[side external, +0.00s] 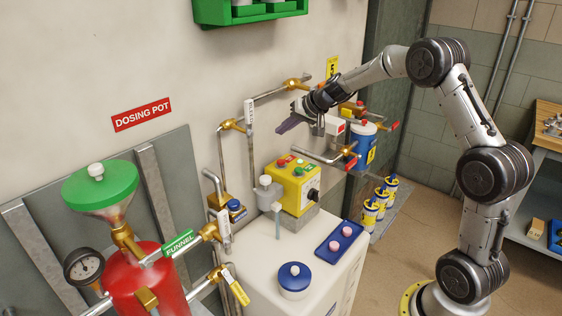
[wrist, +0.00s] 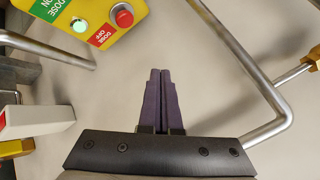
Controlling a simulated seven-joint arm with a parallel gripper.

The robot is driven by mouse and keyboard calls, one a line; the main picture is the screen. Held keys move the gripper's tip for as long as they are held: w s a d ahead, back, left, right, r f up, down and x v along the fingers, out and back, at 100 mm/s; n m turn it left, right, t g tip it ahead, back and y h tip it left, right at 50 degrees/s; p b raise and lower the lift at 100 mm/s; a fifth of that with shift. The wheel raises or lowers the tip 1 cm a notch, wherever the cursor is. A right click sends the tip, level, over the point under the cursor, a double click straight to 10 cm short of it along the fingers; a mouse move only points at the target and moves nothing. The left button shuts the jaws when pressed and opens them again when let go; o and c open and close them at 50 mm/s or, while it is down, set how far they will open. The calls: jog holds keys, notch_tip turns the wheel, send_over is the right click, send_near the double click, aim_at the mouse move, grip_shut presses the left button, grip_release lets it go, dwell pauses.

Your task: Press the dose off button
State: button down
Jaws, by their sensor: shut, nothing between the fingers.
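The yellow control box (side external: 284,187) stands on a grey block on the white cabinet in the side external view. In the wrist view its corner (wrist: 92,40) shows at the top left. The red dose off button (wrist: 122,16) sits beside a red DOSE OFF label (wrist: 103,36).
Metal pipes (wrist: 250,70) run on the right in the wrist view. In the side external view, pipes with brass fittings (side external: 291,84) run along the wall behind my gripper. A blue tray (side external: 327,250) and a blue-lidded opening (side external: 294,283) are on the cabinet top.

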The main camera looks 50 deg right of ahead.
aim_at(284, 162)
jog(key=shift+f, duration=3.8)
jog(key=shift+f, duration=0.15)
jog(key=shift+f, duration=0.3)
jog(key=shift+f, duration=0.6)
jog(key=shift+r, duration=1)
jog(key=shift+r, duration=2.5)
